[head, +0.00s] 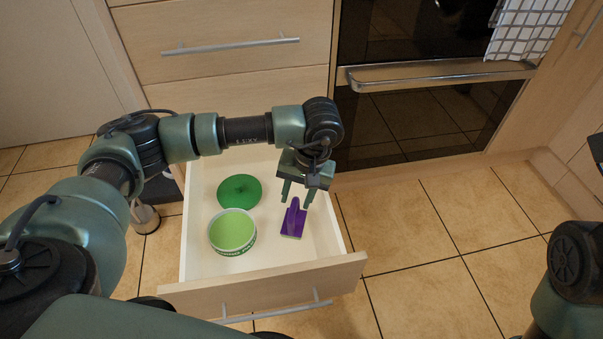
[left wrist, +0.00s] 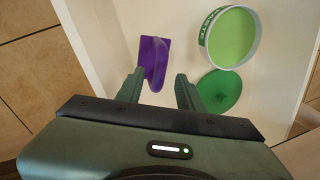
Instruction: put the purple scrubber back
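The purple scrubber (head: 292,221) lies in the open drawer (head: 205,268), near its right side, handle up. It also shows in the left wrist view (left wrist: 153,60), just beyond and between the fingertips. My left gripper (head: 297,198) is over the drawer, pointing down, with its fingers apart and nothing held between them. In the left wrist view the open fingers (left wrist: 160,82) are close to the scrubber; I cannot tell whether they touch it. My right gripper is out of view; only part of my right arm shows at the right edge.
In the drawer, left of the scrubber, are a round green-and-white tub (head: 232,232) and a green lid (head: 239,191). The drawer walls stand close around them. An oven (head: 430,120) with a bar handle and towel (head: 528,30) is behind right. Tiled floor to the right is clear.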

